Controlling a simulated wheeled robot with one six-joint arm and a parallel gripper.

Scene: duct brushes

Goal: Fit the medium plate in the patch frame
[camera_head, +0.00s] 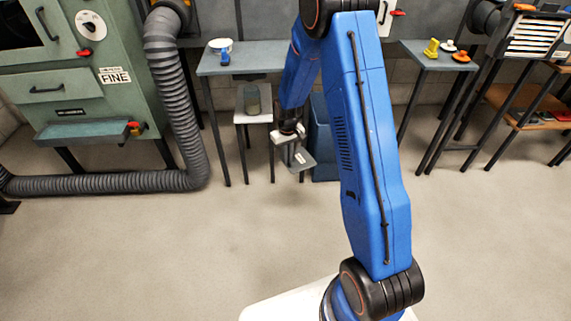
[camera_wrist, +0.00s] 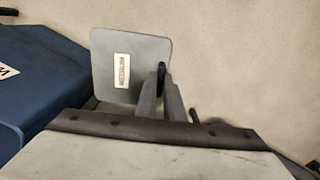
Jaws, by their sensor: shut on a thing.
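My gripper (camera_head: 290,141) hangs below the blue arm, in front of the tables and above the floor. It is shut on a grey, round-cornered plate (camera_head: 299,159). The fingers of my gripper (camera_wrist: 163,88) meet on a small dark stub at the plate's right side. Nothing touches the plate apart from the gripper. I cannot make out the patch frame in either view.
A dark blue bin (camera_head: 322,165) stands behind the gripper and shows at the left of the wrist view (camera_wrist: 40,92). A small table (camera_head: 252,117) holds a greenish cylinder. A green cabinet (camera_head: 75,95) with a ribbed duct (camera_head: 172,90) stands left. The front floor is clear.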

